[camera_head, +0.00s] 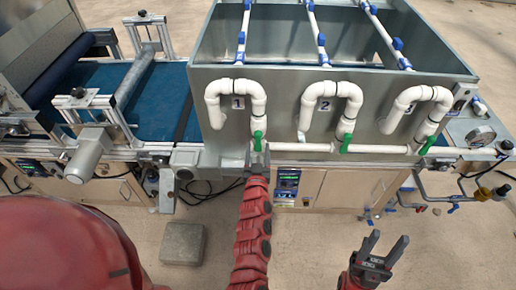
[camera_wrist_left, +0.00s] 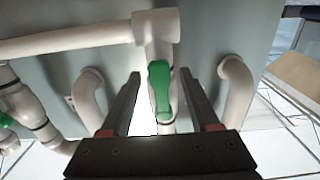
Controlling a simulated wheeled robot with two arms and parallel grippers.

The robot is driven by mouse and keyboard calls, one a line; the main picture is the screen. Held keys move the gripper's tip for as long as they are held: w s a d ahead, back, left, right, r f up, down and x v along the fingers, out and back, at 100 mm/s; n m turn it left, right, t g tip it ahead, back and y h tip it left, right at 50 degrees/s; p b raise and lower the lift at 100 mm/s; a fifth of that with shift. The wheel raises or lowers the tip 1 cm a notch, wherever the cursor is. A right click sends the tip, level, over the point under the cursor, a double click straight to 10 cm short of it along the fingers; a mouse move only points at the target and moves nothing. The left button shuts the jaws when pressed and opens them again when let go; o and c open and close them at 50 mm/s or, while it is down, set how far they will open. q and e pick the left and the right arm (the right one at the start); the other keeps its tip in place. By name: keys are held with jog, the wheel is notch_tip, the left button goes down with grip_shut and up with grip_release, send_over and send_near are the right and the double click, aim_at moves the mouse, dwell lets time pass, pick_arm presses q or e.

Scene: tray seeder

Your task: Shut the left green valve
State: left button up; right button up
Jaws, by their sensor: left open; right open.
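The left green valve handle (camera_head: 258,141) is on the white pipe below the bend marked 1, and it lies in line with that upright pipe. My left gripper (camera_head: 259,158) is at this valve. In the left wrist view the green handle (camera_wrist_left: 160,88) shows between the two open fingers of my left gripper (camera_wrist_left: 161,92), with a gap on each side. Two more green valve handles, the middle one (camera_head: 346,143) and the right one (camera_head: 427,145), sit under the bends to the right. My right gripper (camera_head: 386,252) is open and empty, low at the right, away from the pipes.
A horizontal white pipe (camera_head: 305,147) joins the valves along the front of the grey metal tank (camera_head: 285,100). The blue conveyor belt (camera_head: 163,105) is to the left. A gauge (camera_head: 481,137) and small fittings are at the right. A grey block (camera_head: 183,243) lies on the floor.

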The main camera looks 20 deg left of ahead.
pick_arm(q)
jog(key=shift+c, duration=0.2)
grip_shut()
dwell(1.3)
